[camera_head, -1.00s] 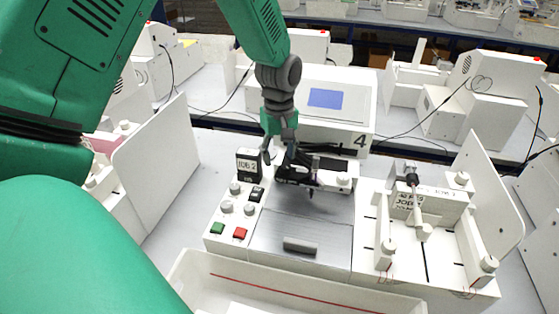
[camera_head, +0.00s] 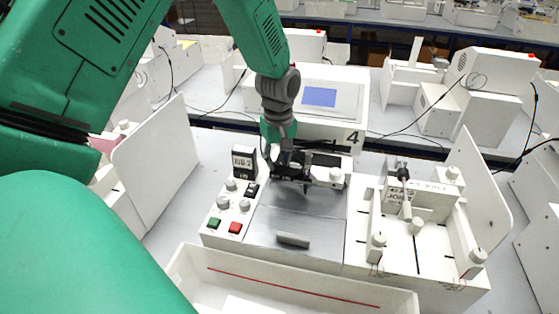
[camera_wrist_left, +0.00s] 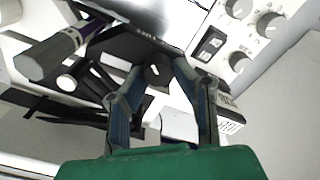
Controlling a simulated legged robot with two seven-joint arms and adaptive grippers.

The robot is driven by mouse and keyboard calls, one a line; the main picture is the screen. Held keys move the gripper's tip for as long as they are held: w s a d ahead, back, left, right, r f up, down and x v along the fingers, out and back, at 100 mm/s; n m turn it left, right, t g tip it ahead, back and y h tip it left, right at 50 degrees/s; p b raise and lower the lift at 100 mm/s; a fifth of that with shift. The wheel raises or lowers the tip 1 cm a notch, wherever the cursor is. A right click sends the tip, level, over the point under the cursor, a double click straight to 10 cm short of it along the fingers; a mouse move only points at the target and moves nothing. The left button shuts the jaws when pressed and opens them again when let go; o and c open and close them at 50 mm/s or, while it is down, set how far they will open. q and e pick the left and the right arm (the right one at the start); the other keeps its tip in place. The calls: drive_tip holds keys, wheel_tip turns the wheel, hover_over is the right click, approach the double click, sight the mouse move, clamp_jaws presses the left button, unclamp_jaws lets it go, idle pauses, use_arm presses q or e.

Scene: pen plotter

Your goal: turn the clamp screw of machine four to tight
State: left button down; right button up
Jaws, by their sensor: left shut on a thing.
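Machine four (camera_head: 352,137) is the white plotter with a "4" on its front, in the middle of the head view. Its black pen carriage (camera_head: 322,160) sits above the grey plate. My left gripper (camera_head: 287,168) comes down onto the carriage from above. In the left wrist view, my left gripper (camera_wrist_left: 159,74) has its two fingers closed around a small dark round knob (camera_wrist_left: 158,76), which looks like the clamp screw. The fingertips cover part of it, and its turn position cannot be read. In the head view the knob is hidden by the gripper. My right gripper is not in view.
A control panel (camera_head: 228,212) with knobs and green and red buttons is left of the plate. A white tray (camera_head: 190,262) lies in front. A rack (camera_head: 440,225) with a dark-topped tool (camera_head: 403,175) stands right. An upright white panel (camera_head: 150,160) is at left.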

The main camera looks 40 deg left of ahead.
use_arm(q)
drive_tip(key=shift+s+d, duration=0.1)
drive_tip(key=shift+d, duration=0.15)
drive_tip(key=shift+a, duration=0.1)
drive_tip(key=shift+f, duration=0.1)
